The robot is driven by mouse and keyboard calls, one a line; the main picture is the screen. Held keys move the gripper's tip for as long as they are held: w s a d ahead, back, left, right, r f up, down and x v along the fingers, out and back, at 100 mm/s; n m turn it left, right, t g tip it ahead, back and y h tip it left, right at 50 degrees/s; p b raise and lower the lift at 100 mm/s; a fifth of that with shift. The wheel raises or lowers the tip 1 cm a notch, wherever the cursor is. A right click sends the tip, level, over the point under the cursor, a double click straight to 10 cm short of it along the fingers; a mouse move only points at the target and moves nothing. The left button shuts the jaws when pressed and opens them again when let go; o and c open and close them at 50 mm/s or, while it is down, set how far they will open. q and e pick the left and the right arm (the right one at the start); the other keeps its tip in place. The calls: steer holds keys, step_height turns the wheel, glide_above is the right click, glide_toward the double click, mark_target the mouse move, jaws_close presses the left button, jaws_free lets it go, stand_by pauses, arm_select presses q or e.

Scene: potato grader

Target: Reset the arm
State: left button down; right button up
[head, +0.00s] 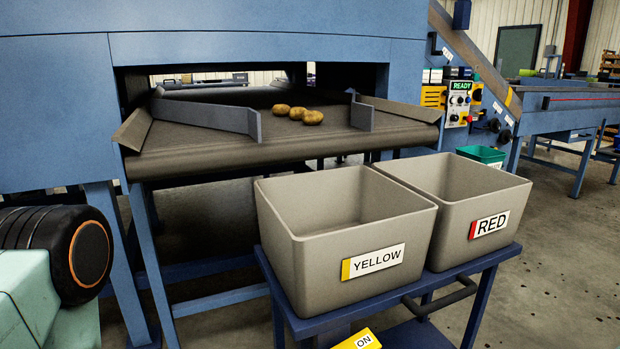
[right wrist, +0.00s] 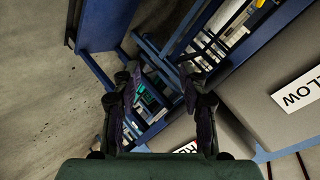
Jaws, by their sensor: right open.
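My right gripper (right wrist: 158,88) shows in the right wrist view, with its two dark fingers spread apart and nothing between them. Beyond the fingers are blue frame bars and a green item. The head view does not show either gripper. In the head view, several potatoes (head: 299,114) lie on the dark conveyor belt (head: 200,136) between two grey guide plates. A grey bin marked YELLOW (head: 330,262) and a grey bin marked RED (head: 450,238) stand side by side in front of the belt. The visible parts of their insides look empty.
The bins stand on a blue cart (head: 290,318) with a dark handle. A control box (head: 459,103) with a READY display is at the right of the grader. A green bin (head: 482,155) is behind the RED bin. Bare floor (head: 570,260) lies to the right.

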steer(key=s+a+f+n+g+h+p, duration=0.1)
steer(key=s+a+n+g+p, duration=0.1)
steer(key=s, duration=0.8)
steer(key=s+a+f+n+g+p, duration=0.1)
steer(key=s+a+n+g, duration=0.2)
steer(key=s, duration=0.7)
steer(key=s+a+f+n+g+h+p, duration=0.1)
steer(key=s+a+f+n+g+p, duration=0.1)
steer(key=s+a+g, duration=0.3)
steer(key=s+n, duration=0.1)
steer(key=s, duration=0.3)
steer(key=shift+s+a+g+h+p, duration=0.3)
steer(key=shift+s+a, duration=0.1)
steer(key=shift+c, duration=0.4)
